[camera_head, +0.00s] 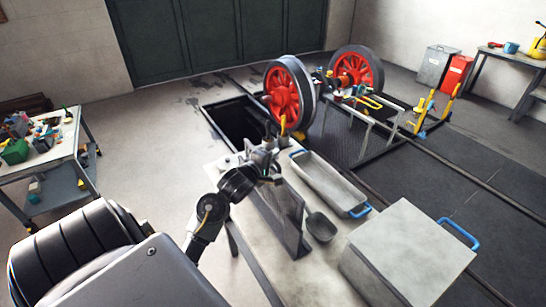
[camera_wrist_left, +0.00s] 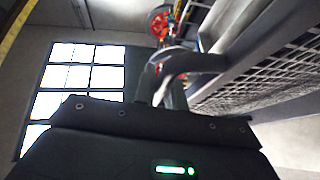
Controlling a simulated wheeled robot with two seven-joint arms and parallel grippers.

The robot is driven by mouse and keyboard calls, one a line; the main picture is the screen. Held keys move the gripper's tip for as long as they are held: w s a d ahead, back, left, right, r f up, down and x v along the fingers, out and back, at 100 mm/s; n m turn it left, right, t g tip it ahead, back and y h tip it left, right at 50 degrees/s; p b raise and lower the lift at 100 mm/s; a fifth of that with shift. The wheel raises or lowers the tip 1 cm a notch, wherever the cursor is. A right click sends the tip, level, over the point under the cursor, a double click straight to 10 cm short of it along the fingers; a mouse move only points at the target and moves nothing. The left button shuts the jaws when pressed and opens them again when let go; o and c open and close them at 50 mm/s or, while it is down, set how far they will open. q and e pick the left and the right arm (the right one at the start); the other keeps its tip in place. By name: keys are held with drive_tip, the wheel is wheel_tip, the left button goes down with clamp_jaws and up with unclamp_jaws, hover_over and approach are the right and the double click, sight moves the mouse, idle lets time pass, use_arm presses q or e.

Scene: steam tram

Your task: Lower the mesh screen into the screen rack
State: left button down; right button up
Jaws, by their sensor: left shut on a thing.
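My left gripper (camera_head: 268,160) is above the near worktop and shut on the mesh screen (camera_head: 283,212). The screen is a dark grey panel that hangs below the gripper, tilted in the picture, with its lower end close to the worktop. In the left wrist view the gripper fingers (camera_wrist_left: 172,80) are shut at the screen's edge, and its mesh (camera_wrist_left: 265,75) fills the right side. I cannot clearly make out the screen rack. Whether the screen's lower edge touches anything is unclear. My right gripper is not in view.
On the worktop (camera_head: 325,275), right of the screen, are a long metal tray (camera_head: 325,180) with blue handles, a grey scoop (camera_head: 320,228) and a large grey box (camera_head: 405,250). Red wheels (camera_head: 283,92) stand beyond, by a dark floor pit (camera_head: 238,122). A cluttered cart (camera_head: 50,160) is left.

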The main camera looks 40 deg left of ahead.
use_arm(q)
drive_tip(key=shift+f+b, duration=0.55)
drive_tip(key=shift+f, duration=0.65)
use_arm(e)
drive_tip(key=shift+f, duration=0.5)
